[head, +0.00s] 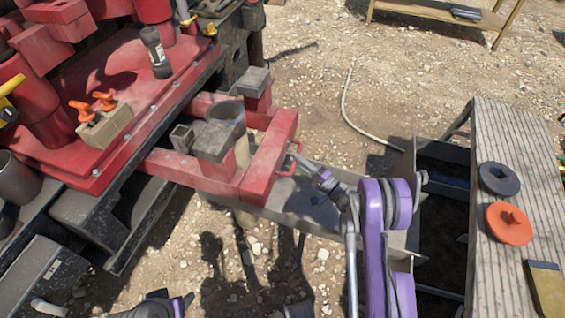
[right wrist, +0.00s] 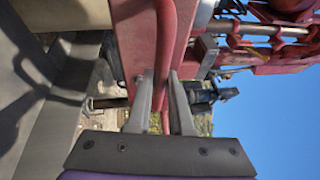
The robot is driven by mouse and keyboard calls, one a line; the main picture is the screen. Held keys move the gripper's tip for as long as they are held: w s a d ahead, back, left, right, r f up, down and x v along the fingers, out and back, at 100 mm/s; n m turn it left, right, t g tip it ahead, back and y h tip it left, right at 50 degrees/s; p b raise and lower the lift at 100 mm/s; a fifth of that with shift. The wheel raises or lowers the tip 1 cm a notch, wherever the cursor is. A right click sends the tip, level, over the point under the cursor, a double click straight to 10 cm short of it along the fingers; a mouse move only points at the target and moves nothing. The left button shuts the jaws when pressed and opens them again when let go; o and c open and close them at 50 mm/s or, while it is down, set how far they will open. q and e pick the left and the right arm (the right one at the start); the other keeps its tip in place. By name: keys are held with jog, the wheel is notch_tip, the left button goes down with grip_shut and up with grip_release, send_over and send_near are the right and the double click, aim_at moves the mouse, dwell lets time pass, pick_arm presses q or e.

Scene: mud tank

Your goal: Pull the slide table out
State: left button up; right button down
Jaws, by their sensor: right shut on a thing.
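The slide table (head: 268,160) is a red steel frame sticking out from the red machine, with grey blocks and a round grey cup on it. A thin red handle (head: 291,160) loops from its outer end; it also shows as a red bar in the right wrist view (right wrist: 165,45). My right gripper (head: 312,172) reaches it from the right. In the right wrist view its two grey fingers (right wrist: 162,82) are shut on either side of the bar. Fingers of my left gripper do not show; only a bit of my purple arm is at the bottom edge.
The red machine deck (head: 130,110) carries a wooden block (head: 104,127) with orange-handled pieces and a dark cylinder (head: 156,52). A slatted bench (head: 520,160) at right holds a black disc (head: 499,179) and an orange disc (head: 508,223). A pale hose (head: 345,105) lies on gravel.

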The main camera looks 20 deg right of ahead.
jog(key=s+d, duration=0.5)
jog(key=d, duration=0.2)
jog(key=shift+d+r+b, duration=0.15)
jog(key=shift+d+b, duration=0.25)
jog(key=c, duration=0.8)
grip_release()
jog(key=shift+w+a, duration=0.1)
jog(key=v, duration=1.1)
jog(key=shift+p, duration=0.3)
jog(key=shift+a, duration=0.1)
